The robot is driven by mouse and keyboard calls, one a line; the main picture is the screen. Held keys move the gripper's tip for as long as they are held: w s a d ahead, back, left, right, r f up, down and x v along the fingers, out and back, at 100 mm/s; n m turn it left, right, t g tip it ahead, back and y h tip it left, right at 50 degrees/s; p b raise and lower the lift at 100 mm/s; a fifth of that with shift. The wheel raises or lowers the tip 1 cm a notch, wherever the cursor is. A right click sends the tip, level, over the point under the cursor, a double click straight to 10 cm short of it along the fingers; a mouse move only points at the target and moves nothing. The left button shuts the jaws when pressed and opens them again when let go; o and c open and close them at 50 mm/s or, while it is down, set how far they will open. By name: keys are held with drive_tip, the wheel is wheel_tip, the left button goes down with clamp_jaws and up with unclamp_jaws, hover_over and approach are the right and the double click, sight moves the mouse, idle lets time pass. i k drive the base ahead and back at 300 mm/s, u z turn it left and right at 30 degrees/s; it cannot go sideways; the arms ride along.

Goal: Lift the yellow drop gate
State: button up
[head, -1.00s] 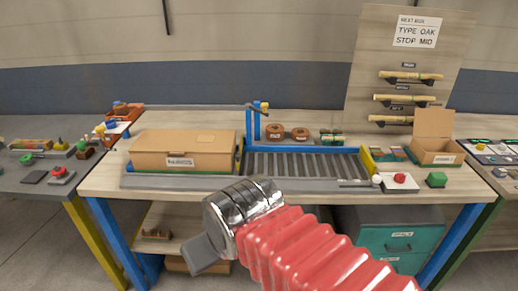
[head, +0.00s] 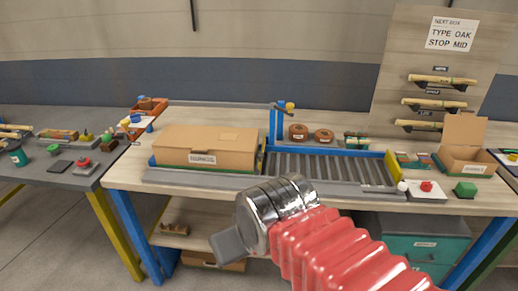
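A yellow upright piece (head: 391,170), which looks like the drop gate, stands at the right end of the grey roller bed (head: 328,165). Another thin yellow edge (head: 261,160) shows beside the long cardboard box (head: 207,149), by the left end of the rollers. My gripper (head: 228,245) is in front of the bench, low and left of the rollers, well apart from both. Only a grey finger-like part of it shows past the metal wrist, so its opening cannot be told.
A blue post (head: 276,125) with a yellow knob rises behind the rollers. A red button (head: 426,186), a white knob (head: 402,186) and a green block (head: 465,190) sit at the front right. An open carton (head: 465,145) stands behind them. Teal drawers (head: 420,245) are below.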

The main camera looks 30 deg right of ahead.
sight(260, 156)
drive_tip(key=i, duration=0.95)
drive_tip(key=z, duration=0.05)
